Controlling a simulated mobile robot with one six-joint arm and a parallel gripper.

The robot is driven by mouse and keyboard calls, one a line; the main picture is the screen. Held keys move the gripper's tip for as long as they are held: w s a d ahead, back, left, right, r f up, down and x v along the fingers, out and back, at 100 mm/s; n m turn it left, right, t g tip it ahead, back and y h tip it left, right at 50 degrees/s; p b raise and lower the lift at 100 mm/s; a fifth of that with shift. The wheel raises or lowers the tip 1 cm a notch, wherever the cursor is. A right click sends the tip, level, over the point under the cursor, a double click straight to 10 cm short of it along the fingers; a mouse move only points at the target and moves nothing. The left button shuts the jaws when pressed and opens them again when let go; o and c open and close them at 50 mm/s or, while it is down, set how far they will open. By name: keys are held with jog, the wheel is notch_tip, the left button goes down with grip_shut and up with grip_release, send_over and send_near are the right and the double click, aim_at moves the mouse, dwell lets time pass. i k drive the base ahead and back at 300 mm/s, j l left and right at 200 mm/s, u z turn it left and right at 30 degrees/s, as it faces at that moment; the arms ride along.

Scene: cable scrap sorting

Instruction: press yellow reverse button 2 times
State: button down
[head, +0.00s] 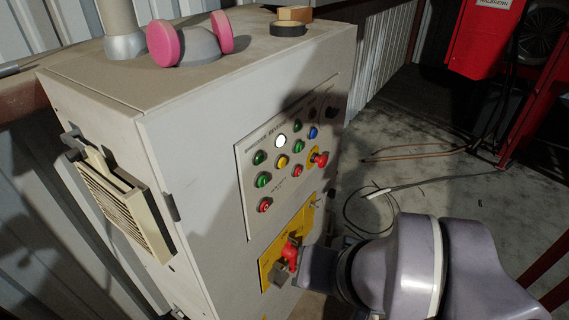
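The yellow button (282,160) sits in the middle of the button panel (251,190) on the front of a grey cabinet. Green, red and blue buttons and a bright white lamp (281,141) surround it. The panel lettering is too small to read. My gripper (285,274) is low in front of the cabinet, below the panel and well apart from the yellow button. It is near a red switch handle (290,254) on a yellow plate; I cannot tell if they touch. Its fingers are too unclear to show whether it is open or shut.
A red emergency-stop knob (320,159) sticks out on the panel, right of the yellow button. A pink-and-grey respirator (190,42) and a tape roll (288,29) lie on the cabinet (110,95). Cables (425,184) lie on the floor at right, near a red machine (485,40).

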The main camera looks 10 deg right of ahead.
aim_at(282, 164)
jog(key=k+j, duration=0.15)
jog(key=j, duration=0.15)
jog(key=k+j+u, duration=0.1)
jog(key=j, duration=0.2)
jog(key=k+j, duration=0.2)
jog(key=j, duration=0.15)
jog(key=k+j, duration=0.1)
jog(key=j, duration=0.2)
jog(key=i, duration=0.5)
jog(key=l+u, duration=0.05)
